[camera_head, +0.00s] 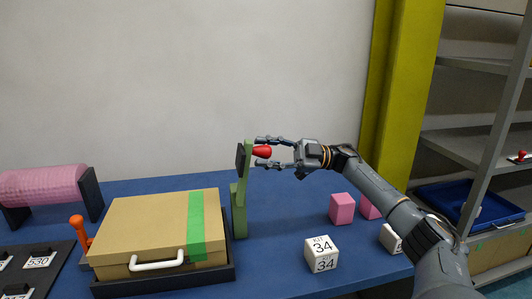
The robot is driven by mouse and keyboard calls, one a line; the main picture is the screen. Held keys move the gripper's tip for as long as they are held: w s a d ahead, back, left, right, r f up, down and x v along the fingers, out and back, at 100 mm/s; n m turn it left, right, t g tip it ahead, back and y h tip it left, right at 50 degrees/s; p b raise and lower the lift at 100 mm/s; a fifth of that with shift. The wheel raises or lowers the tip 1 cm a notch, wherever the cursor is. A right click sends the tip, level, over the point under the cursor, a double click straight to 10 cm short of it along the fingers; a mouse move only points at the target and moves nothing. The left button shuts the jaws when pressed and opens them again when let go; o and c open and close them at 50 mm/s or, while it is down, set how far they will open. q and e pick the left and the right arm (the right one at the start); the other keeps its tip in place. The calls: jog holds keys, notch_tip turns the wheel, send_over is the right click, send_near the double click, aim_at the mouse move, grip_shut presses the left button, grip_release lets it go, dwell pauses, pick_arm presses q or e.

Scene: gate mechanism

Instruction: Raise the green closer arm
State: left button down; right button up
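The green closer arm (244,171) stands close to upright beside the right end of the tan box (150,222), leaning slightly right at the top. A red knob (262,152) sticks out to the right from its upper end, and a dark block (240,157) sits on its left side. My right gripper (268,152) reaches in from the right. Its two fingers are apart, one above and one below the knob, with gaps showing between them and the knob. My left gripper is not in view.
The tan box, with a green stripe and white handle (157,263), sits in a dark tray (165,284). An orange-knobbed lever (77,222) is at its left. Pink cubes (342,208) and a white cube (321,253) stand on the blue table (281,213), below my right arm. A pink roller (43,186) is far left.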

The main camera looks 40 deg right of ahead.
jog(key=shift+d, duration=0.1)
jog(key=v, duration=1.2)
jog(key=shift+w, duration=0.1)
dwell(0.3)
